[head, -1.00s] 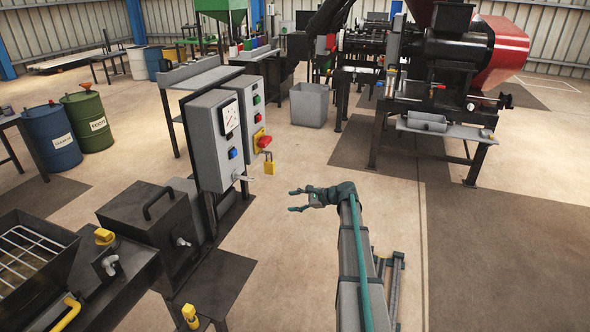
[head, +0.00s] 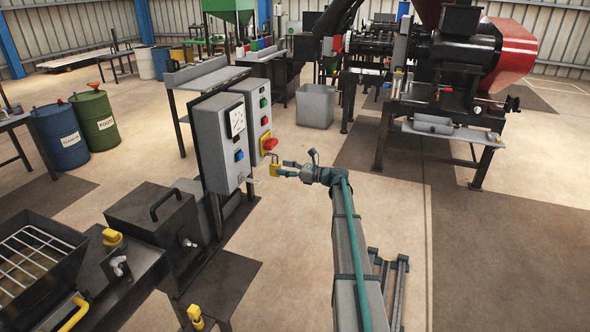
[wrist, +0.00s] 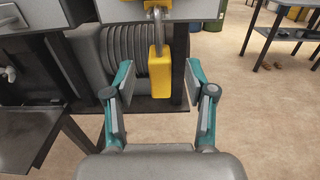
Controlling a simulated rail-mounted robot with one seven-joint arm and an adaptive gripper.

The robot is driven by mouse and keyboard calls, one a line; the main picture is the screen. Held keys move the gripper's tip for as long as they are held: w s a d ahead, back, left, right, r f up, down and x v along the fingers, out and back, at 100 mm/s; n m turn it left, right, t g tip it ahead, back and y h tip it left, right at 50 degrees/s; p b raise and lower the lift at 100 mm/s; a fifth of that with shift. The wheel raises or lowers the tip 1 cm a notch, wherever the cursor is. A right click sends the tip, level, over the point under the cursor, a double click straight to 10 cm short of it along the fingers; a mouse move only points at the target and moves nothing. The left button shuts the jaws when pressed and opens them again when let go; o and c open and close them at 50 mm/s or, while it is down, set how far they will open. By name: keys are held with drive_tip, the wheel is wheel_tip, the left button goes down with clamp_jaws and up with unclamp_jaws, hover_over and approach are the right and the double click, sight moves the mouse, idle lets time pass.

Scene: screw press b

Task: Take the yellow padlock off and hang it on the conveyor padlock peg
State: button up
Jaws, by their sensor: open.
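The yellow padlock (head: 275,170) hangs by its shackle below the red switch handle (head: 270,144) on the side of the grey control box (head: 256,118). In the wrist view the padlock (wrist: 159,72) hangs upright, its grey shackle above it. My gripper (head: 284,168) is open at the padlock's right in the head view. In the wrist view the two fingertips (wrist: 159,80) stand left and right of the padlock, with gaps on both sides. I cannot tell whether the padlock is fully between the pads in depth. I cannot make out the conveyor padlock peg.
A grey gauge box (head: 222,140) stands just left of the control box. A dark machine with a lidded box (head: 153,225) is at lower left. A grey bin (head: 316,105) stands behind. The floor (head: 290,250) right of the panel is open. A red and black press (head: 465,50) is at upper right.

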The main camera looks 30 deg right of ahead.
sight(280, 167)
drive_tip(key=shift+p+x, duration=0.3)
drive_tip(key=shift+x, duration=1.9)
clamp_jaws()
